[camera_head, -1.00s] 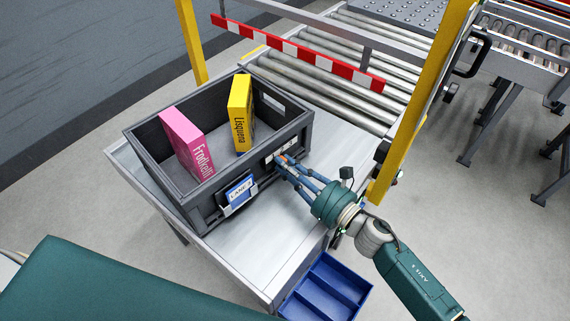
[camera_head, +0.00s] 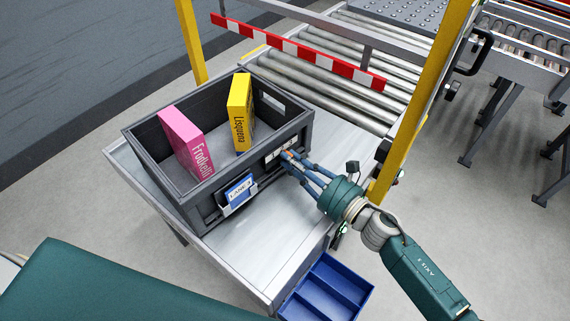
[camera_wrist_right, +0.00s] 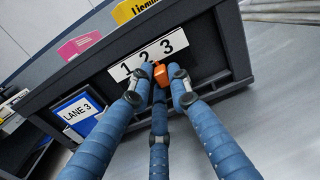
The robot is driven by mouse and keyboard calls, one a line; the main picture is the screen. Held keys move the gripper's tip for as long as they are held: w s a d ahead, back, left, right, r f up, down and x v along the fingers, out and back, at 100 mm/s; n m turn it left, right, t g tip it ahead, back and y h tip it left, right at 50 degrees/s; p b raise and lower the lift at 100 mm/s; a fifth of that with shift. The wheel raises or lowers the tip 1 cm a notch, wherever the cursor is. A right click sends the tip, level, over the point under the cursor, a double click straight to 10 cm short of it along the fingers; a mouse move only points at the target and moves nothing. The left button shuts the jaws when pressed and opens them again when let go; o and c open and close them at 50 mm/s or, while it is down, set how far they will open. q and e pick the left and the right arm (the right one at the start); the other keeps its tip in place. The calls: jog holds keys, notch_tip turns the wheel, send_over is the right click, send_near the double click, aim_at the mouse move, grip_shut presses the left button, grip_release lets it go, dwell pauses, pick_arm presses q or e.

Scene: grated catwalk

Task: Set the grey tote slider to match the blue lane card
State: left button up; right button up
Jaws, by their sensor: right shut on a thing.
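The grey tote (camera_head: 190,205) sits on the metal end of a conveyor. On its front are a blue and white card (camera_head: 238,192) reading LANE 3 and a white strip (camera_wrist_right: 147,57) marked 1 2 3. The card also shows in the right wrist view (camera_wrist_right: 77,113). The orange slider (camera_wrist_right: 160,74) is below the strip, nearest the 2 and a little toward the 3. My right gripper (camera_head: 291,157) has its blue fingers closed around the slider, partly covering it. In the right wrist view the fingers (camera_wrist_right: 160,85) converge on it. My left gripper is not in view.
A pink box (camera_head: 182,140) and a yellow box (camera_head: 240,112) stand inside the tote. Rollers (camera_head: 340,85) and a red and white barrier (camera_head: 300,52) lie behind it. A yellow post (camera_head: 415,110) stands right of the tote. A blue tray (camera_head: 325,290) is below the front edge.

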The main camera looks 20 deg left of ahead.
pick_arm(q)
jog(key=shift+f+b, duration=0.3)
pick_arm(e)
jog(key=shift+w+d+f, duration=0.15)
jog(key=shift+w+d, duration=0.25)
jog(key=shift+w, duration=0.2)
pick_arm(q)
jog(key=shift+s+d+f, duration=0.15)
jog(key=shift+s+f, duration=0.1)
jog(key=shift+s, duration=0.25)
pick_arm(e)
jog(key=shift+w+d, duration=0.2)
jog(key=shift+w, duration=0.1)
jog(key=o, duration=0.5)
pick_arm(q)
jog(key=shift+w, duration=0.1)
